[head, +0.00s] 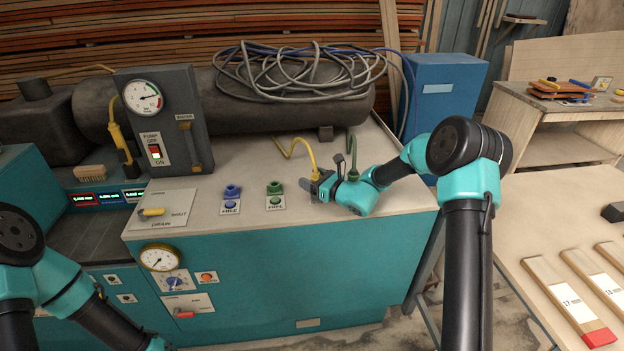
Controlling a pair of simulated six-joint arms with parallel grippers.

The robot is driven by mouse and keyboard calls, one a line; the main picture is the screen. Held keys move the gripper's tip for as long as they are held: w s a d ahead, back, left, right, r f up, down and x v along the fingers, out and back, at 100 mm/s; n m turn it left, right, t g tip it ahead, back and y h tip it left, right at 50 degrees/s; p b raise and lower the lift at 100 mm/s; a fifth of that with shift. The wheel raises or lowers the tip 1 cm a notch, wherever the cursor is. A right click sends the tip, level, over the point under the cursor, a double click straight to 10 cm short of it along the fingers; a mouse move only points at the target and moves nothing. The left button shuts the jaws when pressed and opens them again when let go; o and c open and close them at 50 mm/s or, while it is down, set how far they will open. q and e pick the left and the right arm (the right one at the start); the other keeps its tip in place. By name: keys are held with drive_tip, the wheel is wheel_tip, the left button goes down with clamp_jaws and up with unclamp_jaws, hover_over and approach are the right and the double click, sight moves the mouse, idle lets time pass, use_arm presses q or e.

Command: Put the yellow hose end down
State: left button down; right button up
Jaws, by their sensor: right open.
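The yellow hose (303,146) rises from the bench top and bends down to the right. Its yellow end (315,174) is low over the bench top, right at the jaws of my right gripper (309,188). My right gripper lies low over the bench near its front edge, pointing left, with its jaws open. The gripper covers what is under the hose end, so I cannot tell whether the end touches the surface. My left arm is at the lower left; its gripper is out of the picture.
A blue port (231,192) and a green port (275,189) stand left of my right gripper. A green hose (352,145) comes down just behind my right wrist. A pump panel (160,120) stands at the back left. A coiled grey hose (290,72) lies on the tank.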

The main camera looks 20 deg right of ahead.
drive_tip(key=shift+r, duration=0.1)
drive_tip(key=shift+s+d, duration=0.15)
drive_tip(key=v, duration=1.1)
drive_tip(key=shift+s+d, duration=0.2)
drive_tip(key=shift+s, duration=0.05)
